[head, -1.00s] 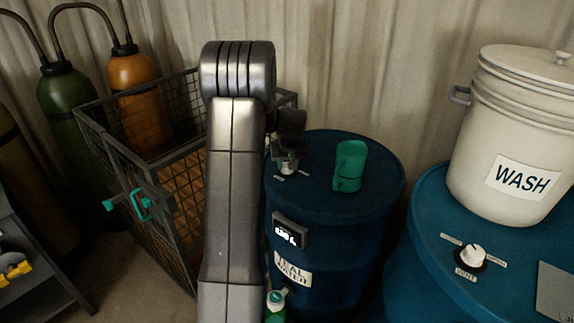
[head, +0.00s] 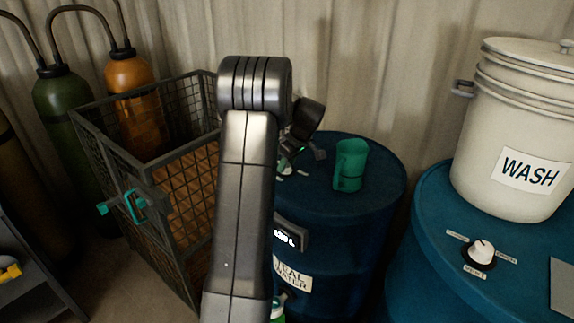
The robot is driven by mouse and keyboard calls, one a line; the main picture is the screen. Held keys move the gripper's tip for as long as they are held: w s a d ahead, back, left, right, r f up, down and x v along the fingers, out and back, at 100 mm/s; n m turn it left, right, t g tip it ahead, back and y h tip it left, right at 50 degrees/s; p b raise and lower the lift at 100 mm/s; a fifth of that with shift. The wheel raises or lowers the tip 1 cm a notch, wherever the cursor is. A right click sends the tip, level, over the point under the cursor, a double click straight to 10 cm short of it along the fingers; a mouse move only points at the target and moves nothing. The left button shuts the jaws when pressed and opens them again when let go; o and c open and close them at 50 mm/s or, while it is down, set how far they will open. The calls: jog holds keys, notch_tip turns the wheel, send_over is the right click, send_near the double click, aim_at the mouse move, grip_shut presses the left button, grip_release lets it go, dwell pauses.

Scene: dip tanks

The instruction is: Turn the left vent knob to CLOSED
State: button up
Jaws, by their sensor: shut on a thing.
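The left vent knob is on top of the blue drum (head: 350,218) labelled as teal water. Only a pale bit of the knob (head: 286,168) shows, low under my gripper, so its pointing direction cannot be read. My gripper (head: 288,158) is tilted over the drum's left top and shut on the knob. My own arm hides much of the fingers and the drum's left side. A small pale label (head: 303,172) shows beside the knob.
A teal cup (head: 350,165) stands on the same drum, right of my gripper. A second blue drum (head: 430,225) at right carries a white-capped vent knob (head: 482,250) and a WASH bucket (head: 515,140). A wire cage (head: 150,190) stands at left, with gas cylinders (head: 130,90) behind.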

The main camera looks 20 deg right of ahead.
dwell(0.3)
jog(key=o, duration=1)
jog(key=v, duration=1.4)
jog(key=shift+w+d+f, duration=0.1)
jog(key=shift+w, duration=0.05)
jog(key=x, duration=1.4)
